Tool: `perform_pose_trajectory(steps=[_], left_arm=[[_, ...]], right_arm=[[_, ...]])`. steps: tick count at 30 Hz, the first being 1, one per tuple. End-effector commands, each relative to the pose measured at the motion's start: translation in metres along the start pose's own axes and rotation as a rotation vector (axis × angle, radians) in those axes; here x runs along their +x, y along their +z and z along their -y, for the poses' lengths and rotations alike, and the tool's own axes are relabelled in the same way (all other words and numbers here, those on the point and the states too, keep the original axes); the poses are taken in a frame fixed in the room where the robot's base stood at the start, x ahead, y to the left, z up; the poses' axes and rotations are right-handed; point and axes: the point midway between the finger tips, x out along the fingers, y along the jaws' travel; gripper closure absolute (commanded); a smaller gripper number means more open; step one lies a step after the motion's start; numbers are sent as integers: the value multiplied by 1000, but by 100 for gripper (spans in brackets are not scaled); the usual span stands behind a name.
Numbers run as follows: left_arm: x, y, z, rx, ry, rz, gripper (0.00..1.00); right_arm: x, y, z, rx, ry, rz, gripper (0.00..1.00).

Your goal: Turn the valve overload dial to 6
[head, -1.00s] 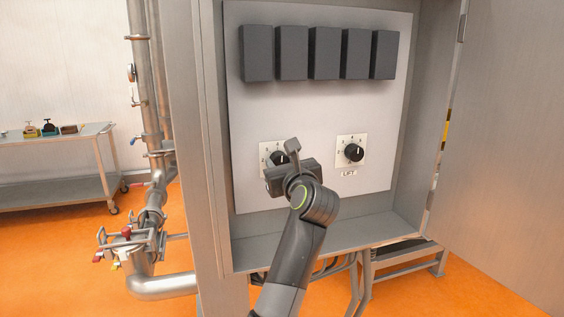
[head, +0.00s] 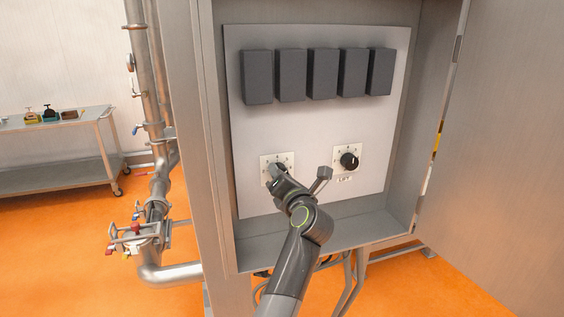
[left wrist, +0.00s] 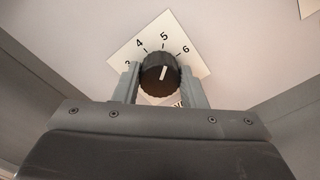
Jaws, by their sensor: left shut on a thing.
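The left dial (head: 268,170), a black knob on a white square plate, sits low on the grey panel. My left gripper (head: 275,172) covers most of it there. In the left wrist view the ribbed black knob (left wrist: 159,75) sits between the two grey fingers of my left gripper (left wrist: 158,85), which is shut on it. The plate (left wrist: 150,42) shows 3, 4, 5 and 6. The knob's white line points up and slightly right, between the 5 and 6 marks, nearer 5. The label below is mostly hidden. My right gripper is not in view.
A second dial (head: 349,161), labelled LIFT, sits to the right on the same panel. Several dark boxes (head: 322,73) line the panel's top. Cabinet side walls and an open door (head: 500,140) frame the panel. Pipes (head: 150,120) stand to the left.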

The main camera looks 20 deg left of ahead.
Motion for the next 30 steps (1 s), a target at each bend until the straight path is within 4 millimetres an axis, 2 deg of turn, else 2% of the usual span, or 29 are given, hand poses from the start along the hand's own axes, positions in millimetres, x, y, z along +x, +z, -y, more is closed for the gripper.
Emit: perform_pose_trajectory(steps=[1,3,12,21,30], left_arm=[[0,4,-4,48,-4,-3,85],[0,5,-4,114,-3,-3,85],[0,2,-2,378,-3,-2,85],[0,0,1,561,-1,0,85],[0,-1,2,639,0,0,85]], right_arm=[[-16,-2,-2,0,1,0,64],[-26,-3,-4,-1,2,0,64],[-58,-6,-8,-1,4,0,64],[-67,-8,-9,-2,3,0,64],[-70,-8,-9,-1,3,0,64]])
